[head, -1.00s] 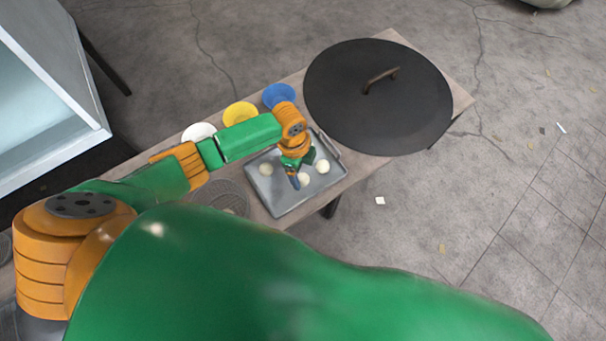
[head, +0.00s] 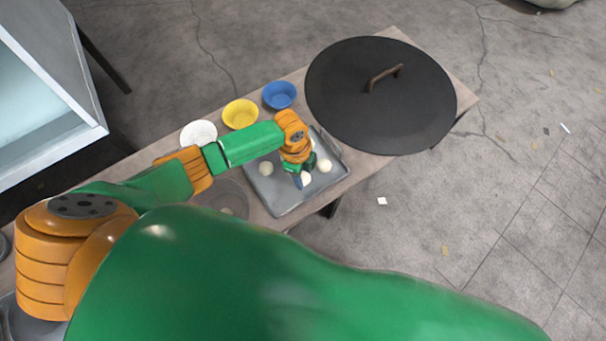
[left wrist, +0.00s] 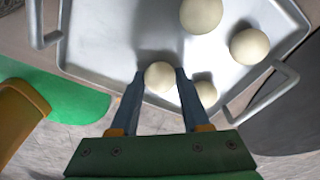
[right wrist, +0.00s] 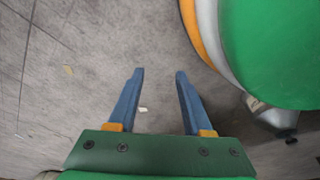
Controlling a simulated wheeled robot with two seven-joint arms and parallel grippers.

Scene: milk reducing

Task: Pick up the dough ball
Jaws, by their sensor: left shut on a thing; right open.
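A pale dough ball (left wrist: 159,77) is between the fingertips of my left gripper (left wrist: 158,80) in the left wrist view. The gripper is shut on it, over the grey metal tray (left wrist: 110,25). In the head view my left gripper (head: 301,178) is over the tray (head: 283,204), and the ball (head: 306,178) shows partly beside the fingers. In the left wrist view another ball (left wrist: 205,92) is partly hidden behind the right finger. My right gripper (right wrist: 157,75) is open and empty above the floor.
White (head: 199,133), yellow (head: 240,113) and blue (head: 280,95) bowls stand behind the tray. A large round black lid (head: 350,110) with a handle covers the table's right part. The tray has raised handles (left wrist: 270,95). Open floor (head: 420,220) lies to the right.

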